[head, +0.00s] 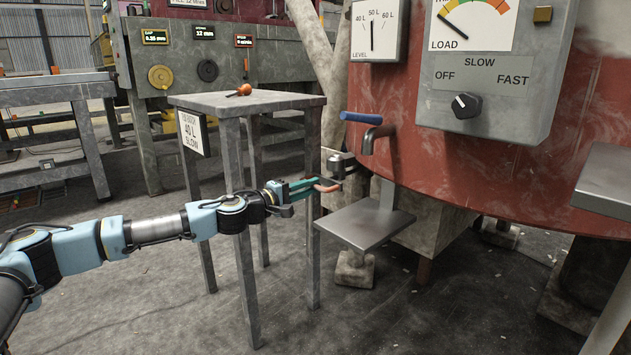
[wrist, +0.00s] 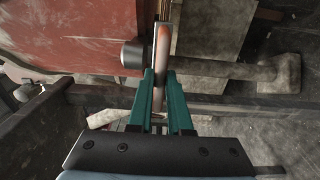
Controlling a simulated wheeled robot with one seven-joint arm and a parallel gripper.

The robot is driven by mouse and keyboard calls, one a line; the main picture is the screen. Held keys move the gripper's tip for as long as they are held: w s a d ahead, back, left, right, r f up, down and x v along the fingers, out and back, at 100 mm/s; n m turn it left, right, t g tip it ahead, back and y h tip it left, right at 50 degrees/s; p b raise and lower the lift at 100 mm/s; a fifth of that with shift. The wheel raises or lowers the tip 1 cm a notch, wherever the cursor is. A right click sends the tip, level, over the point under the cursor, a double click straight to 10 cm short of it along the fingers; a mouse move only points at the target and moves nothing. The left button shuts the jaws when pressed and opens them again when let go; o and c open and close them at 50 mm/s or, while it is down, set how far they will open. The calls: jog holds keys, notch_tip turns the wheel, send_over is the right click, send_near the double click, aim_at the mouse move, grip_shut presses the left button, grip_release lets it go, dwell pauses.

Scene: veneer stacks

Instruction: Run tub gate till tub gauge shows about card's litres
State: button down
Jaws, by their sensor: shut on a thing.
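My gripper (head: 314,188) has its teal fingers shut on the orange-tipped handle of the tub gate (head: 342,165), low on the side of the red tub (head: 420,185). In the wrist view the handle (wrist: 163,48) runs up from between the fingertips (wrist: 160,78); how far the gate is open cannot be told. The tub gauge (head: 378,30) is marked 40 L, 50 L and 60 L, and its needle stands about upright, near 50 L. The card (head: 193,133) on the grey stand reads 40 L and SLOW; its top line is hard to read.
A blue-handled tap (head: 362,117) is above a small grey shelf (head: 365,224). The grey control box (head: 490,70) has an OFF, SLOW, FAST knob (head: 466,105) pointing up-left, towards OFF. An orange-handled thing (head: 240,90) lies on the tall stand (head: 247,103) beside my arm.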

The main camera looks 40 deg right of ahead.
jog(key=shift+w+a, duration=0.15)
jog(key=shift+a, duration=2.7)
dwell(5.2)
